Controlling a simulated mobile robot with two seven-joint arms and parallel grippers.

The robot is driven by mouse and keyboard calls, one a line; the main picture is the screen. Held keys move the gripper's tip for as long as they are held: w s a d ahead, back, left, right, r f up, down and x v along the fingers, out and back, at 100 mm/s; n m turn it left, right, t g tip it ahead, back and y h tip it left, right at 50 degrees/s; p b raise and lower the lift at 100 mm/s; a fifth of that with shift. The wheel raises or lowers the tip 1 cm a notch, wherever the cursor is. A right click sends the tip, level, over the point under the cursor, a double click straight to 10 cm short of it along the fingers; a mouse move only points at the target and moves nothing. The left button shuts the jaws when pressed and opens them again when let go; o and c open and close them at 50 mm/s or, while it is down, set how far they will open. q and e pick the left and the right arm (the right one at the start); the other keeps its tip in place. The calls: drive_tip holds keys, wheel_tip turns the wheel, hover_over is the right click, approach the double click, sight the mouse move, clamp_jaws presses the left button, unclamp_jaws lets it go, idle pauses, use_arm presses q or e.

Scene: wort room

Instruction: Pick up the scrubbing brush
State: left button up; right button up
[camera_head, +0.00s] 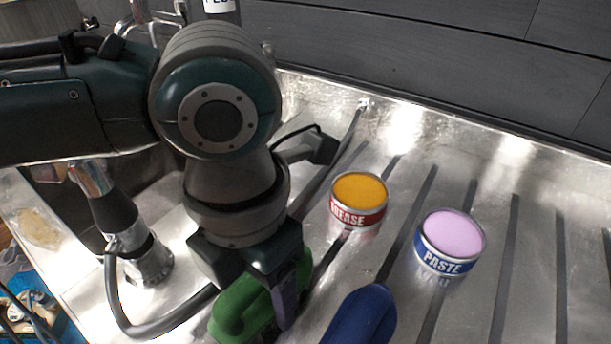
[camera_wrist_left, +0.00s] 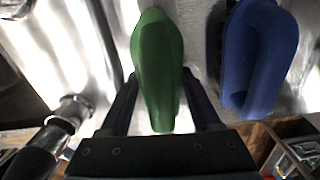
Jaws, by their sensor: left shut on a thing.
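The green scrubbing brush (camera_head: 238,311) with a looped handle is at the bottom of the head view, cut off by its lower edge. My left gripper (camera_head: 270,297) comes down over it, one finger in front of its right end. In the left wrist view the green handle (camera_wrist_left: 157,60) lies between the two fingers of my left gripper (camera_wrist_left: 160,98), which is shut on it. Whether the brush touches the metal surface is hidden. My right gripper is not in view.
A blue looped-handle item (camera_head: 360,316) lies close right of the green brush; it also shows in the left wrist view (camera_wrist_left: 258,58). Behind stand an orange-topped grease tin (camera_head: 358,200) and a pink-topped paste tin (camera_head: 449,243). The slotted metal drainer (camera_head: 520,300) is bare at right.

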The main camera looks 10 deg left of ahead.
use_arm(q)
drive_tip(key=c, duration=0.3)
wheel_tip(320, 180, up, 20)
drive_tip(key=p, duration=0.3)
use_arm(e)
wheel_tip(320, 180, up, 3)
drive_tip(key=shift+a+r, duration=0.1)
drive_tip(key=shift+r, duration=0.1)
